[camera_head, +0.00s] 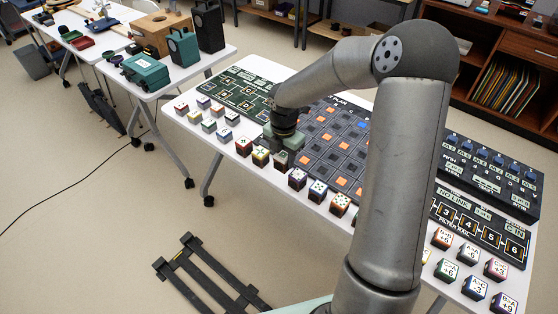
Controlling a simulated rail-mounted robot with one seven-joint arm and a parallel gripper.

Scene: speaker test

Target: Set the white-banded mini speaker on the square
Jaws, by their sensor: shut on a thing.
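My gripper (282,146) is over the front part of the white table, at the left edge of the dark grid board (335,145). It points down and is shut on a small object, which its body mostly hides. A small dark cube (281,159) shows just below the gripper; I cannot tell whether this is the held thing. No white band can be made out on it at this size. I cannot tell which square is the task's.
Several patterned cubes line the table's front edge, including one (297,179) right of the gripper. More cubes (449,270) stand at the right, before a numbered board (480,232). A side table (165,75) with boxes stands at the left. My arm hides the table's right middle.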

